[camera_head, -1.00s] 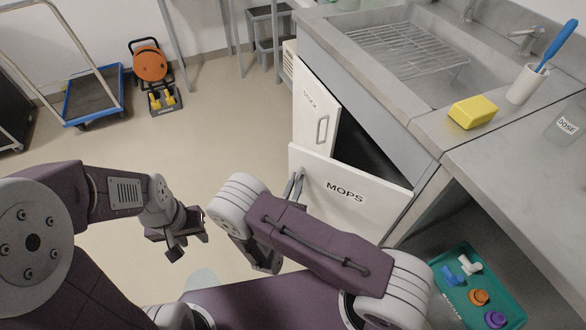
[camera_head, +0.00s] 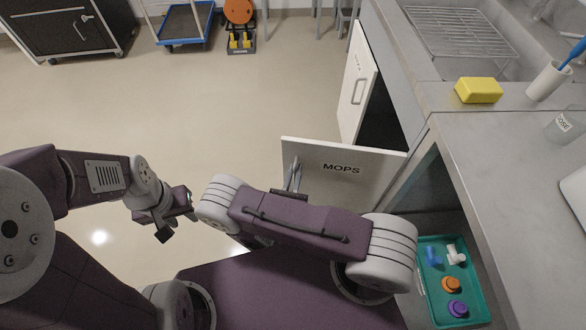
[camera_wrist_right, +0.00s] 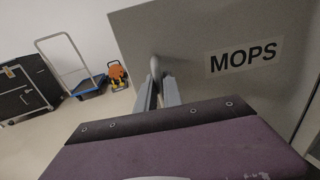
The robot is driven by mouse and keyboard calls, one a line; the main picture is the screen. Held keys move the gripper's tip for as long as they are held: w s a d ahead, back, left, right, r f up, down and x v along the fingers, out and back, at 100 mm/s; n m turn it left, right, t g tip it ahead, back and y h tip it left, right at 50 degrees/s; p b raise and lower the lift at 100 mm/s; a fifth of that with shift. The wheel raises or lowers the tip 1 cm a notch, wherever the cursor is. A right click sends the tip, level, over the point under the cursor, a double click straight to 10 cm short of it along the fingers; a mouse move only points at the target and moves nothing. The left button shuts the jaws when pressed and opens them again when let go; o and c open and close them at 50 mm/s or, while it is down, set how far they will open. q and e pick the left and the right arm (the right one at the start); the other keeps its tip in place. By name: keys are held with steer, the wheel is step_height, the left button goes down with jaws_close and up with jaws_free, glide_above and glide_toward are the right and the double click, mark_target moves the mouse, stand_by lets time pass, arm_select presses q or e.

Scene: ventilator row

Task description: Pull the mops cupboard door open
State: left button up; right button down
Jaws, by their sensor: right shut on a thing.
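The mops cupboard door (camera_head: 345,180) is a white panel labelled MOPS, standing ajar from the steel counter, with a dark gap behind it. It also fills the right of the right wrist view (camera_wrist_right: 215,35). My right gripper (camera_head: 293,172) is at the door's left side, shut on the door handle; its fingers and the grey handle (camera_wrist_right: 154,68) show in the right wrist view. The fingers partly hide the handle. My left gripper (camera_head: 188,212) hangs empty over the floor, left of the door; its finger gap is not clear.
A second white door (camera_head: 357,85) stands ajar behind the mops door. A teal tray (camera_head: 432,305) with several small parts lies at lower right. A yellow sponge (camera_head: 479,90) is on the counter (camera_head: 500,150). Floor to the left is clear; a trolley (camera_head: 185,25) stands far back.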

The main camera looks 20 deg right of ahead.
arm_select(q)
steer(key=shift+s+a+r, duration=0.1)
steer(key=shift+s+a, duration=0.1)
steer(key=shift+s, duration=0.4)
arm_select(e)
steer(key=shift+s+a, duration=0.15)
steer(key=shift+s, duration=0.35)
steer(key=c, duration=1.8)
jaws_free()
steer(key=shift+o, duration=0.2)
